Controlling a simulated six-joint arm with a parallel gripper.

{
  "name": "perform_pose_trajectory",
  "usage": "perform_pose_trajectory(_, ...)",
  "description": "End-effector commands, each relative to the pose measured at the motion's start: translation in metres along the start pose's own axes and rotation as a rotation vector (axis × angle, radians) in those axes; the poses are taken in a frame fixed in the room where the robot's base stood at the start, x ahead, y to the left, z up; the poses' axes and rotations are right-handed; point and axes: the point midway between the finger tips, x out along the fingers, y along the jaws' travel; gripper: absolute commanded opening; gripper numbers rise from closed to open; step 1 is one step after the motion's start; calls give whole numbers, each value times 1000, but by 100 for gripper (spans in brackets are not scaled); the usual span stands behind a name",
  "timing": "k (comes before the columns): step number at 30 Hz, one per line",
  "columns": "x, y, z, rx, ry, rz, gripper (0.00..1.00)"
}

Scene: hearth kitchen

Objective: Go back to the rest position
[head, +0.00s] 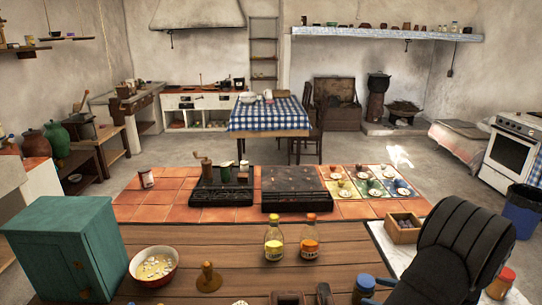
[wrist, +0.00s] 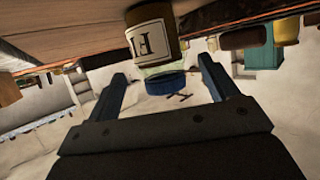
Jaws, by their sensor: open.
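My gripper (wrist: 163,66) is open in the wrist view, with its two dark blue fingers spread apart. A jar with a blue lid and a pale lettered label (wrist: 150,40) shows upside down there. Its lid appears between the fingertips, with a gap to each finger; I cannot tell how deep it sits between them. My black arm fills the lower right, and the gripper is mostly hidden there.
The wooden counter holds a green cabinet (head: 66,250), a bowl (head: 153,267), a wooden stamp-like piece (head: 209,278) and two bottles (head: 274,243) (head: 309,241). A wooden box (head: 403,228) and a red-lidded jar (head: 501,281) are near my arm. Tiles and stove tops lie beyond.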

Motion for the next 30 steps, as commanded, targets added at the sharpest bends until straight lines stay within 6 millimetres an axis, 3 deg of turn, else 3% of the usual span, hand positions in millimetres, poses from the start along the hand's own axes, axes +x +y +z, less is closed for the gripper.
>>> perform_pose_trajectory(7, 49, -1, 1, 1, 0, -3, 79)
perform_pose_trajectory(16, 35, 0, -25, 0, 0, 0, 79)
perform_pose_trajectory(30, 34, 0, -27, 1, 0, 0, 79)
